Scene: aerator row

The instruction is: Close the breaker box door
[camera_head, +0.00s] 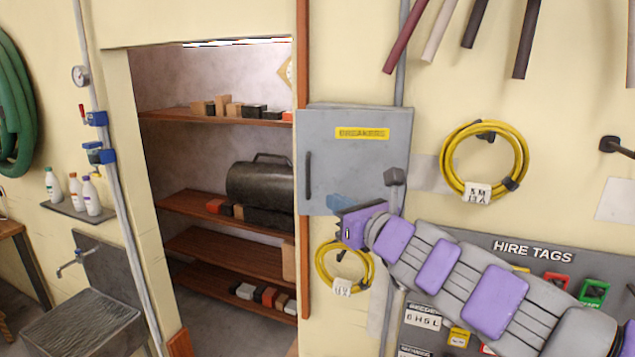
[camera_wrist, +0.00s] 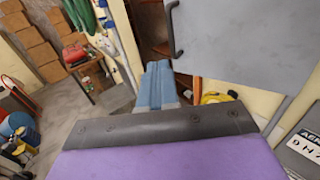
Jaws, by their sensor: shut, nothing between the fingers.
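The grey breaker box (camera_head: 399,140) is mounted on the wall right of the doorway. Its grey door (camera_head: 352,165) bears a yellow label and a dark vertical handle (camera_head: 308,175) near its left edge. The door covers the box front; I cannot tell whether a small gap remains. In the wrist view the door (camera_wrist: 245,45) fills the upper right, with its handle (camera_wrist: 174,30) at its left. My gripper (camera_head: 340,203) is in front of the door's lower part, right of and below the handle. Its blue fingers are together and empty, also in the wrist view (camera_wrist: 158,85).
Yellow cable coils hang below the box (camera_head: 343,267) and to its right (camera_head: 484,160). A hire tags board (camera_head: 535,252) is at the lower right, behind my arm. An open doorway with wooden shelves (camera_head: 215,117) lies left of the box. A sink (camera_head: 80,320) stands further left.

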